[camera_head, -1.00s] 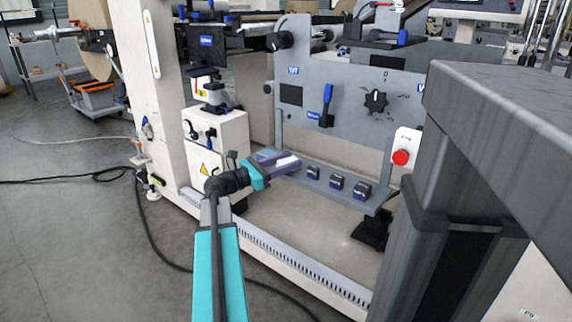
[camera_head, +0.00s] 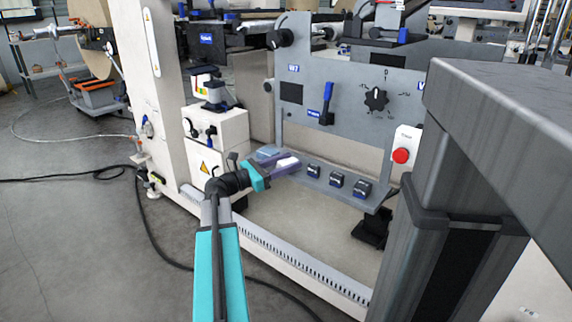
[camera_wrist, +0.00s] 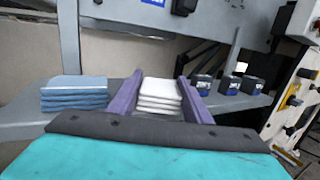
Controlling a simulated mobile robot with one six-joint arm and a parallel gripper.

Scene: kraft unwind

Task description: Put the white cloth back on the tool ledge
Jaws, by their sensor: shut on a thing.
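The white cloth (camera_wrist: 160,94) is a folded stack between the two purple fingers of my gripper (camera_wrist: 160,79) in the wrist view. The gripper is shut on it. In the head view, the cloth (camera_head: 288,162) shows as a small white patch at my gripper (camera_head: 284,165), by the left end of the grey tool ledge (camera_head: 374,205). The wrist view shows the ledge (camera_wrist: 22,124) behind and around the cloth, at about its height. I cannot tell whether the cloth touches the ledge; the fingers and gripper body hide its underside.
A folded blue cloth stack (camera_wrist: 75,93) lies on the ledge left of the white cloth. Three dark blocks, the nearest (camera_wrist: 201,85) close to the right finger, stand to the right. The upright grey panel (camera_head: 345,85) with knobs rises behind the ledge.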

